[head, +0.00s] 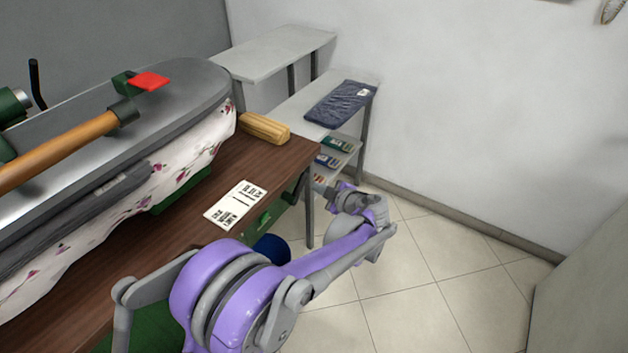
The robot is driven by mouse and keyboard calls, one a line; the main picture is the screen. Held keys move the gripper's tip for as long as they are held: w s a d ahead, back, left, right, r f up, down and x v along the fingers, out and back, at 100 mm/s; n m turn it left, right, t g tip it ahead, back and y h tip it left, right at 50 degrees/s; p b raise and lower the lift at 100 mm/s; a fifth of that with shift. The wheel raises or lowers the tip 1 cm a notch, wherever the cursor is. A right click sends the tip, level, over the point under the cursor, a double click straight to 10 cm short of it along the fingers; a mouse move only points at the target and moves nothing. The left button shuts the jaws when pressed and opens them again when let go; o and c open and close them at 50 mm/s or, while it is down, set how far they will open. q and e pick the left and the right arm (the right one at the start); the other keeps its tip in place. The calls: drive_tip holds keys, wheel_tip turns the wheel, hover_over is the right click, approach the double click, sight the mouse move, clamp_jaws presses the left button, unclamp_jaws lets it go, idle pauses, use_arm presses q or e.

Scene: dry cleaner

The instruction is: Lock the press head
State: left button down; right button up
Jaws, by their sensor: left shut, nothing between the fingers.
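The press head (200,88) is a long grey metal plate at the left of the head view. It lies low over white floral cloth (205,150) and looks closed on it. A red tab (150,81) sits on a green mount on top of the head. My left gripper (320,188) is small in view, right of the table end and well apart from the press; it is shut and empty. My right gripper is out of view.
The brown table (210,185) holds a yellowish wooden block (264,128) and a printed card (235,205). Grey shelves (275,52) behind carry a folded dark blue garment (341,103).

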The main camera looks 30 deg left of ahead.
use_arm(q)
drive_tip(key=shift+s+r, duration=0.1)
drive_tip(key=b, duration=0.2)
hover_over(305, 181)
drive_tip(key=s+d, duration=0.2)
drive_tip(key=s, duration=0.3)
wheel_tip(305, 181, down, 5)
drive_tip(key=shift+w+a+f+b, duration=0.25)
drive_tip(key=shift+w+f+b, duration=0.2)
drive_tip(key=shift+w+f, duration=0.5)
drive_tip(key=shift+w+a+f, duration=0.1)
drive_tip(key=shift+w+f, duration=0.15)
drive_tip(key=shift+w, duration=0.2)
